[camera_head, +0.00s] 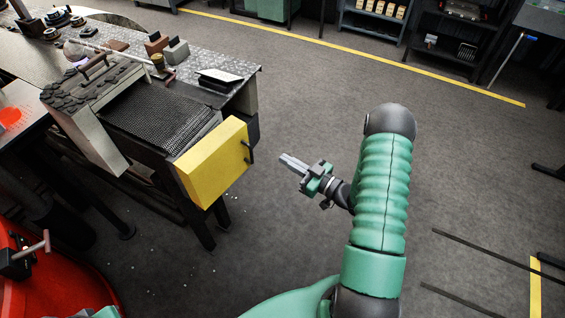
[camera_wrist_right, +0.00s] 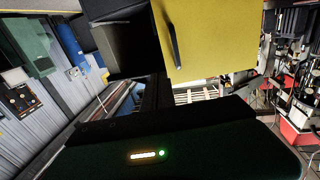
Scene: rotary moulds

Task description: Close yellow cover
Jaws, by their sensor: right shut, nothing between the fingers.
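The fingertips do not show clearly in the wrist view.
The machine's dark mesh bed (camera_head: 160,115) lies behind the cover. A metal-topped table (camera_head: 225,66) holds small blocks and parts. Red equipment (camera_head: 60,275) stands at lower left. Shelves (camera_head: 455,45) line the back.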

